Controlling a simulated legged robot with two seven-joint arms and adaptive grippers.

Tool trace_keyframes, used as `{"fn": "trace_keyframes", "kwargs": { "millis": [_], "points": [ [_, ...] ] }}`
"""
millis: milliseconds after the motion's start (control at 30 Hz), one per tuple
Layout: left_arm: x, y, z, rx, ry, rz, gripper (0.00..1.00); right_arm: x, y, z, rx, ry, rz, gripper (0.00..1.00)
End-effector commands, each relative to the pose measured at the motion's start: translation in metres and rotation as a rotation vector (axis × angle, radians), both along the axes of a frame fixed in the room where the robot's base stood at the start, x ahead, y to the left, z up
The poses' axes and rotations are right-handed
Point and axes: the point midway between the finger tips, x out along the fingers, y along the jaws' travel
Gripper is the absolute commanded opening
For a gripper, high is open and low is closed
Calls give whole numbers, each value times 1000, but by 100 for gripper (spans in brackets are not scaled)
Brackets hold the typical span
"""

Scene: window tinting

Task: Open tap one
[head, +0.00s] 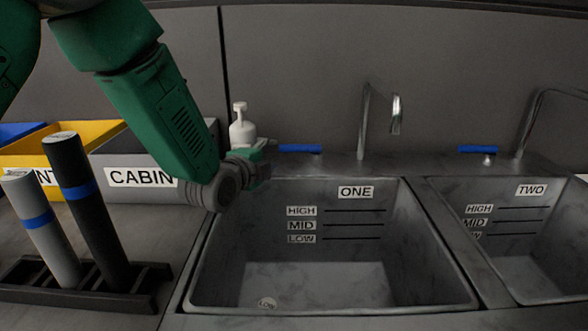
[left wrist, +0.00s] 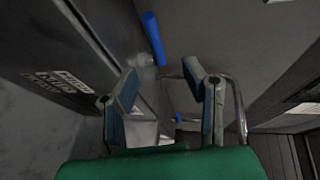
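Sink one (head: 335,285) is labelled ONE. Its blue tap handle (head: 300,148) lies sideways on the ledge behind it, left of the curved metal spout (head: 365,120). My left gripper (head: 262,163) is at the sink's back left corner, just left of the handle and apart from it. In the left wrist view, the two fingers (left wrist: 161,78) are spread with nothing between them. The blue handle (left wrist: 154,38) shows beyond the fingertips, clear of both. My right gripper is in neither view.
A white pump bottle (head: 242,128) stands close behind my left gripper. Sink two (head: 530,265) and its blue handle (head: 478,149) are at the right. Bins, including a grey one labelled CABIN (head: 140,155), and a rack (head: 85,285) with upright rolls are at the left.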

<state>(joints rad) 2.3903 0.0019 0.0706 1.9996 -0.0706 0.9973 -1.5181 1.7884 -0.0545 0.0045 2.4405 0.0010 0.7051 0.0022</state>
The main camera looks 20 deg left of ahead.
Motion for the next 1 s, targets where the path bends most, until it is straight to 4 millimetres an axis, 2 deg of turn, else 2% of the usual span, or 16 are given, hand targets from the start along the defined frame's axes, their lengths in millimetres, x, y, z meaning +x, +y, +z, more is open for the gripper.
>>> {"fn": "trace_keyframes", "kwargs": {
  "millis": [33, 100, 333, 800, 1000],
  "points": [
    [0, 1, -10, -1, -1, 0, 39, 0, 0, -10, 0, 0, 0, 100],
    [0, 1, -13, -1, -2, 0, 39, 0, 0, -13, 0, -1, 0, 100],
    [13, -1, -16, -2, -2, 1, 39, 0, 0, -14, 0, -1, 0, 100],
    [104, -12, -33, -2, -4, 1, 39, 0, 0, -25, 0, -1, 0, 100],
    [127, -15, -37, -2, -2, 1, 39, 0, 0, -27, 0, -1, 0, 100]
  ]
}}
